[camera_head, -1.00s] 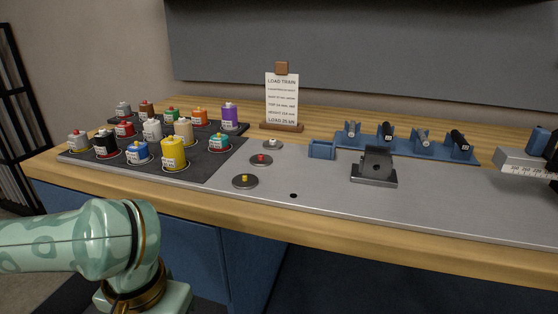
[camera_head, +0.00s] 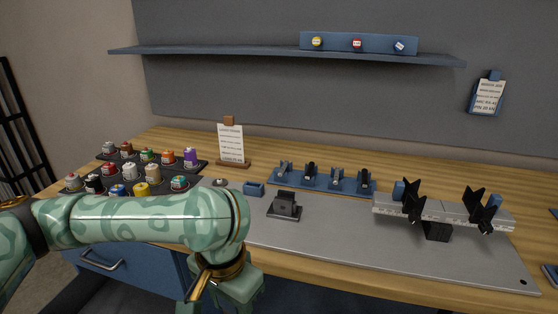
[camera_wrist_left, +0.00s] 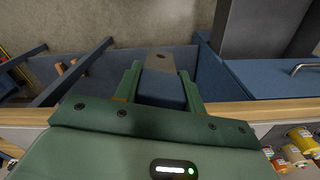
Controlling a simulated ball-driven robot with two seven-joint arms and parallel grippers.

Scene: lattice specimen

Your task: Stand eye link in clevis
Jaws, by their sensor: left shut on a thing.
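In the left wrist view my left gripper (camera_wrist_left: 161,84) is shut on a flat piece, which looks like the eye link (camera_wrist_left: 160,62). It has a grey end with a small hole and a blue body between the green fingers. A dark block on a base plate, which looks like the clevis (camera_head: 285,207), stands on the grey bench plate (camera_head: 335,232). Its slot is too small to make out. My right gripper is not in view.
A blue rack (camera_head: 325,181) with several small fittings stands behind the clevis, and a small blue box (camera_head: 254,189) to its left. A grey bar with black jaws (camera_head: 440,211) stands right. Plate right of the clevis is clear.

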